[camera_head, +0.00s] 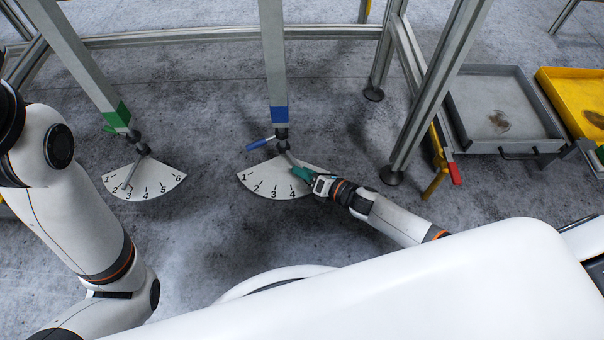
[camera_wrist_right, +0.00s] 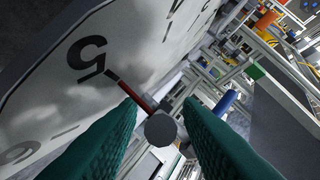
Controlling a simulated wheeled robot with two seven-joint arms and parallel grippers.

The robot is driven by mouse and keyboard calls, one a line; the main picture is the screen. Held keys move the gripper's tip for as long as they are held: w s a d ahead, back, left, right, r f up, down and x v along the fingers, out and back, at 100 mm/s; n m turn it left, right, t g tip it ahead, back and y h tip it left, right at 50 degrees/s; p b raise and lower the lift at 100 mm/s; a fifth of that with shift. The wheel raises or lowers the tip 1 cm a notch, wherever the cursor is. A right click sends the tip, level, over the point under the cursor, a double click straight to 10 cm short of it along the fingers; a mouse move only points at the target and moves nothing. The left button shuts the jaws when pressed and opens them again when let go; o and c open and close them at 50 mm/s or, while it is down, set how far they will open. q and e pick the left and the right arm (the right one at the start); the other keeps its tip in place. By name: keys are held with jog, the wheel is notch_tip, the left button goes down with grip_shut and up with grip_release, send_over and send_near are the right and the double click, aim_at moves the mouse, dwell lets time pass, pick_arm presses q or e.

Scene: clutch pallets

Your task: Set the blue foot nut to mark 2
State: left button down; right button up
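The blue-banded post (camera_head: 280,114) ends in a foot nut (camera_head: 282,134) above a white fan-shaped dial (camera_head: 262,187). A blue handle (camera_head: 260,144) sticks out left of the nut. A grey rod (camera_head: 290,158) runs from the nut down right toward my right gripper (camera_head: 301,173), past the 4. In the right wrist view, a round grey rod end (camera_wrist_right: 161,130) sits between the green fingers of my right gripper (camera_wrist_right: 161,108), with small gaps at both sides. The dial's 5 (camera_wrist_right: 88,58) shows beside it. My left arm is at the left; its gripper is out of view.
A green-banded post (camera_head: 117,115) with its own dial (camera_head: 160,182) stands at the left. A grey tray (camera_head: 497,100) and a yellow tray (camera_head: 570,90) are at the right. Grey floor lies between the dials.

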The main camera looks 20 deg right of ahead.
jog(key=shift+w+a+f, duration=0.15)
jog(key=shift+w+a, duration=0.2)
jog(key=shift+w, duration=0.2)
grip_shut()
